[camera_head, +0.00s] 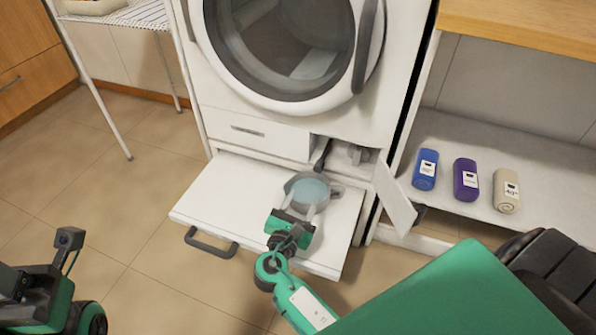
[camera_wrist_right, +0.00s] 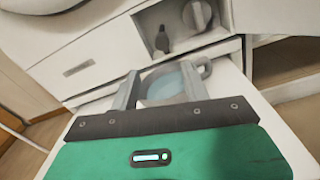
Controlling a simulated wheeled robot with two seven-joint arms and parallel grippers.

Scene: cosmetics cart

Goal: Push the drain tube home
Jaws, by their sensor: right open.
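The dark drain tube (camera_head: 321,154) shows in the small opening at the lower right of the white machine. In the right wrist view the dark tube (camera_wrist_right: 162,40) stands at the left side of that opening, beside a round pale knob (camera_wrist_right: 197,14). How far the tube is seated cannot be told. My right gripper (camera_head: 303,198) is open over the pull-out shelf. Its two grey fingers (camera_wrist_right: 160,84) point toward the machine, at a round bowl (camera_head: 311,186) with bluish contents. Whether they touch the bowl is unclear. Only part of my left arm shows, at the lower left.
The white pull-out shelf (camera_head: 225,203) extends below the machine (camera_head: 220,90). A small white flap (camera_head: 394,197) hangs open right of the opening. Blue (camera_head: 425,169), purple (camera_head: 466,180) and beige (camera_head: 506,190) rolls lie on the right-hand shelf. Floor at left is clear.

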